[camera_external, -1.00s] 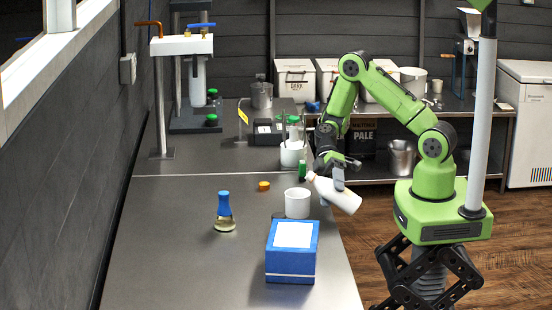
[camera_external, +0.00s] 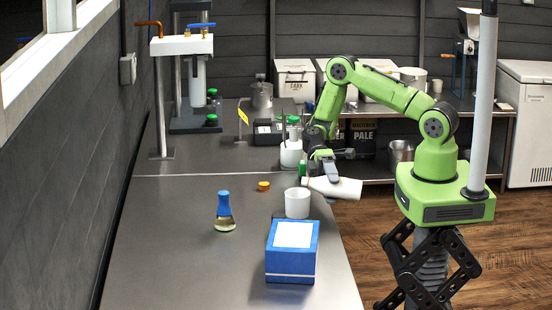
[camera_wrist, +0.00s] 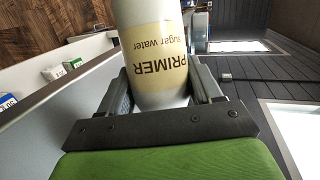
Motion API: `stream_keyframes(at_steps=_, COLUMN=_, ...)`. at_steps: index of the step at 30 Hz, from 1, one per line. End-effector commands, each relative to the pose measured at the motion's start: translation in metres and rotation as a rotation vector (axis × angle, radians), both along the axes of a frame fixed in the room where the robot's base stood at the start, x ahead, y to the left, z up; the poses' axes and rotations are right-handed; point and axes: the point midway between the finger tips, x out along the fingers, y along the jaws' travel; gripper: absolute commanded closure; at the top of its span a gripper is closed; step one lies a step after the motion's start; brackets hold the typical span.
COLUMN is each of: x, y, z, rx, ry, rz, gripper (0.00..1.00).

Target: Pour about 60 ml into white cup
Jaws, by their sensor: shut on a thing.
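My gripper (camera_external: 330,172) is shut on a white bottle (camera_external: 346,189), at the right edge of the bench. The bottle lies almost level, its narrow mouth to the left and its base to the right. In the wrist view the bottle (camera_wrist: 155,90) sits between both fingers, with a tan label reading "PRIMER sugar water". I cannot see the liquid or the inside of the cup.
A blue box (camera_external: 291,264) with a white top stands in front of the cup. A blue-capped flask (camera_external: 225,212) and an orange cap (camera_external: 264,186) are to its left. A white container (camera_external: 291,154) with green-topped items stands behind. The bench's left front is clear.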

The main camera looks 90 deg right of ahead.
Motion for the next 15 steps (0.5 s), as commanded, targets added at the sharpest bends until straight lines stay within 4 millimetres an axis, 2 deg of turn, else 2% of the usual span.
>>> stream_keyframes(at_steps=15, x=0.0005, y=-0.0001, z=0.0071, rx=0.019, ry=0.069, rz=0.0, gripper=0.74)
